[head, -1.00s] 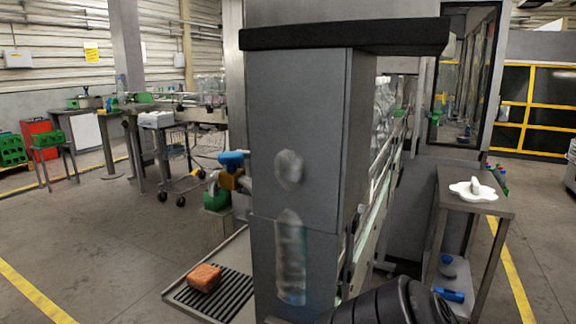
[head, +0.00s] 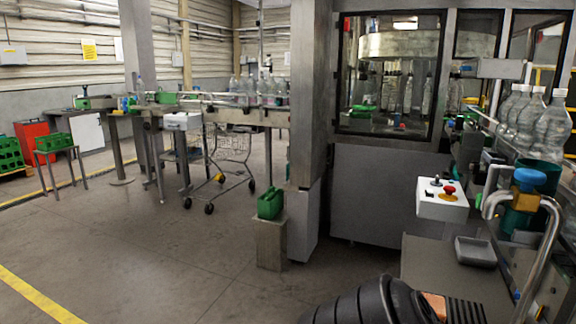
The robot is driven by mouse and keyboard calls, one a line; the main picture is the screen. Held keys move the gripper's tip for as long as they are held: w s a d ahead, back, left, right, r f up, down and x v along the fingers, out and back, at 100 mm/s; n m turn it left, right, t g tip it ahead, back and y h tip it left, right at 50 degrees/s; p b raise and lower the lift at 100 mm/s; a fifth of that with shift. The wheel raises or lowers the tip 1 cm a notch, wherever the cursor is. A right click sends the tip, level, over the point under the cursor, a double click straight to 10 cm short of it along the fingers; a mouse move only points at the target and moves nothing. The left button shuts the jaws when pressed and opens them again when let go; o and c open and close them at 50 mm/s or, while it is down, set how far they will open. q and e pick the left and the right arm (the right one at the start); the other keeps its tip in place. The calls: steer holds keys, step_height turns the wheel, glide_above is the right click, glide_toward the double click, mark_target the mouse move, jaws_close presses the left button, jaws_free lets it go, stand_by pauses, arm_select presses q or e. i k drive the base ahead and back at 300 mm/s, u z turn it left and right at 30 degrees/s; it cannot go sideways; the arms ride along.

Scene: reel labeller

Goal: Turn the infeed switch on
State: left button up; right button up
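A white control box (head: 442,203) stands at the right, beside the machine. A black ribbed part, probably of my own arm, shows at the bottom edge in front of the box. Neither gripper's fingers are in view.
A bent metal rail (head: 546,205) and a blue-topped fitting (head: 529,180) stand right of the box. A grey tray (head: 475,251) lies below it. Clear bottles (head: 545,128) line the right. A green crate (head: 270,203) sits on a post.

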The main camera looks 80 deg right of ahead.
mark_target(437, 182)
steer(key=z, duration=1.85)
steer(key=i, duration=4.1)
steer(key=z, duration=0.6)
steer(key=i, duration=0.85)
steer(key=z, duration=3.75)
